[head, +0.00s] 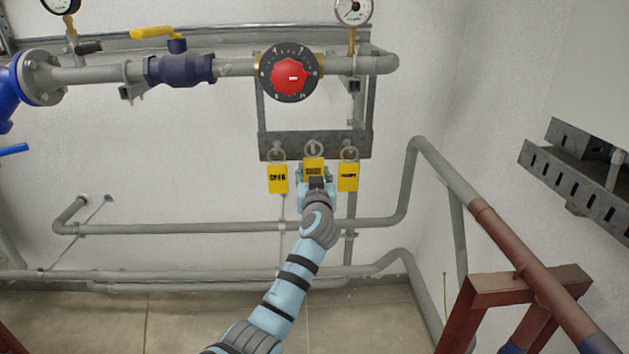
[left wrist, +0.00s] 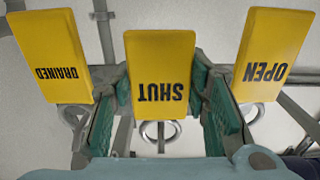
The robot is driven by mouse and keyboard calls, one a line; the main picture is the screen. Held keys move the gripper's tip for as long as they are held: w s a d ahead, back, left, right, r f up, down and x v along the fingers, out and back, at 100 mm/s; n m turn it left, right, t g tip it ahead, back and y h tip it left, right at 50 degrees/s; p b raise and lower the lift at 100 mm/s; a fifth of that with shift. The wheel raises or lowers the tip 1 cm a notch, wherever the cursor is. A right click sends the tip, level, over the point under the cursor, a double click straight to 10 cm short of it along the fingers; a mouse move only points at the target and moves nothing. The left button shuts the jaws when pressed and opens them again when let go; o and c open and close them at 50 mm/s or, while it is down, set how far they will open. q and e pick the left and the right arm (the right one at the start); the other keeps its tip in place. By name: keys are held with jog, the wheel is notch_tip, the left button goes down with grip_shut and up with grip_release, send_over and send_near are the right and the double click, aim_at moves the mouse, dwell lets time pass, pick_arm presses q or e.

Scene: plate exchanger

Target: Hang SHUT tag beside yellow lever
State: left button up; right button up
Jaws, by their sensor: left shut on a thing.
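The yellow SHUT tag (left wrist: 160,70) is between the green-padded fingers of my left gripper (head: 316,180), which is shut on it. In the head view the tag (head: 314,165) is in the middle of a row of three, a little higher than its neighbours. Its ring is in front of the grey rack bar (head: 270,146); I cannot tell whether it is still on a hook. The yellow lever (head: 152,33) is at the upper left, above a dark blue valve (head: 180,69). My right gripper is not in view.
The OPEN tag (head: 278,179) hangs left of the gripper and the DRAINED tag (head: 348,178) right of it, both close to the fingers. A red-knobbed dial (head: 289,75) is above the rack. Grey pipes (head: 230,227) run below. The wall left of the tags is bare.

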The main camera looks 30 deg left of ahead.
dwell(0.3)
pick_arm(q)
jog(key=p+v, duration=0.2)
jog(key=shift+s+d+r, duration=0.25)
jog(key=shift+s, duration=0.05)
jog(key=shift+p+v, duration=0.95)
jog(key=shift+v, duration=1.75)
